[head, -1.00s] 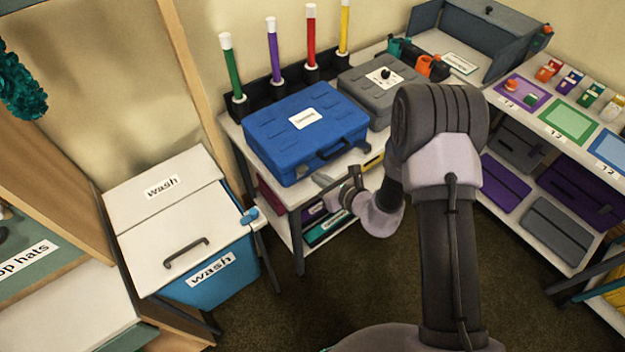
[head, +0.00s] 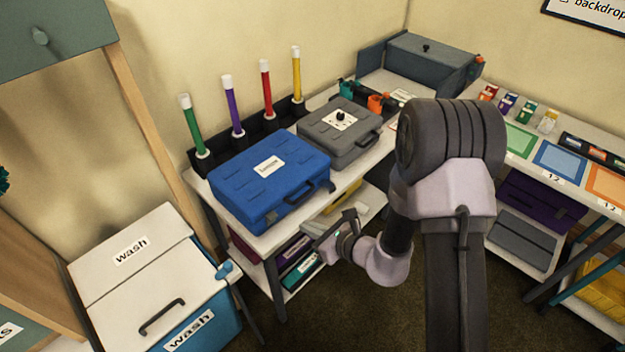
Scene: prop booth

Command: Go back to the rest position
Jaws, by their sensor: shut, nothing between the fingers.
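My gripper (head: 318,232) is in front of the table (head: 236,226), just below and right of the blue case's front edge. It is small in the head view and partly turned away, and it holds nothing. My arm stands in the right middle of the view and hides part of the floor and the side shelf. The blue case (head: 293,163) lies shut on the table, with its handle facing the arm. A grey case (head: 355,147) with a black knob lies shut behind it.
A wash bin (head: 180,262) with a white lid stands at the lower left. Green, purple, red and yellow tubes stand in a black rack (head: 225,148). A right shelf unit (head: 556,180) holds coloured mats and boxes. Dark floor (head: 340,310) is free before the table.

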